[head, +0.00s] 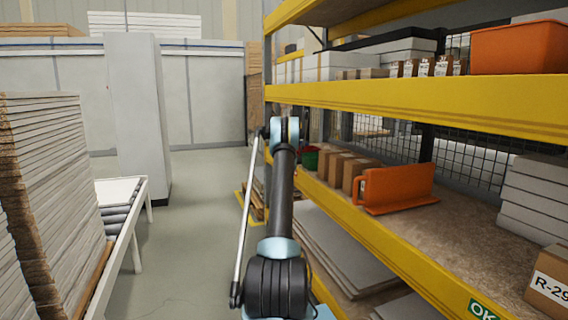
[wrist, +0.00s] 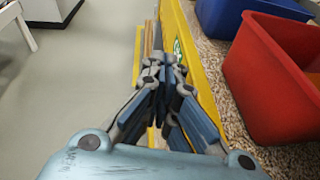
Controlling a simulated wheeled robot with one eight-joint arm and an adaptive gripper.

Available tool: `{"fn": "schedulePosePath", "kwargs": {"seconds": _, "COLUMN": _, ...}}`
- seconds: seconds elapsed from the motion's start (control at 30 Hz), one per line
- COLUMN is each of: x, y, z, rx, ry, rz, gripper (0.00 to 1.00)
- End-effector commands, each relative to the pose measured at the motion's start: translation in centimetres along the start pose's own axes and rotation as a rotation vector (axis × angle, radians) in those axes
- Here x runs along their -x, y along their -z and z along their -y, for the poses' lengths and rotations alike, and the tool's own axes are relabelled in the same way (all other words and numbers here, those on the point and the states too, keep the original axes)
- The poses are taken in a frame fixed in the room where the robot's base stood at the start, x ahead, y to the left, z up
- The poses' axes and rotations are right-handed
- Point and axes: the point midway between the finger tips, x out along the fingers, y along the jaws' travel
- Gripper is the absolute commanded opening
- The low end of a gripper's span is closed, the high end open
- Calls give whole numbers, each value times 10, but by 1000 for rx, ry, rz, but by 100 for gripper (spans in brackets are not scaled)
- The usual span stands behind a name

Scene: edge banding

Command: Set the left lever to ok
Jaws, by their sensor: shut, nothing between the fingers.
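I cannot make out a lever in either view. A green OK label (head: 483,309) is on the yellow shelf beam at the lower right of the head view. Part of a green and white mark (wrist: 178,46) shows on the yellow beam in the wrist view, just beyond my gripper. My gripper (wrist: 166,68) is shut and empty, with its fingers together beside the yellow beam. In the head view my arm reaches forward along the shelf's left side, and the fingers cannot be made out there.
The yellow-edged shelf rack (head: 420,97) fills the right side. A red bin (wrist: 272,80) and a blue bin (wrist: 225,14) stand right of my gripper. A roller conveyor (head: 122,205) and stacked boards (head: 50,190) line the left. The grey aisle floor (head: 195,215) between is clear.

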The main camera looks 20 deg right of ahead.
Motion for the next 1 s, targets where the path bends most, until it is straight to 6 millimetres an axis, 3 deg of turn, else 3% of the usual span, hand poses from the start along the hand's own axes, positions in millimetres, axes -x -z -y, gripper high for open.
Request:
{"fn": "schedulePosePath", "kwargs": {"seconds": 0.23, "x": 6, "y": -2, "z": 0, "rx": 0, "ry": 1, "rz": 0, "gripper": 0}}
{"fn": "schedulePosePath", "kwargs": {"seconds": 0.47, "x": 30, "y": -12, "z": -2, "rx": -1, "ry": 3, "rz": -1, "gripper": 0}}
{"fn": "schedulePosePath", "kwargs": {"seconds": 0.8, "x": 62, "y": -68, "z": -11, "rx": -1, "ry": 3, "rz": -1, "gripper": 0}}
{"fn": "schedulePosePath", "kwargs": {"seconds": 1.0, "x": 75, "y": -89, "z": -14, "rx": -1, "ry": 3, "rz": -1, "gripper": 0}}
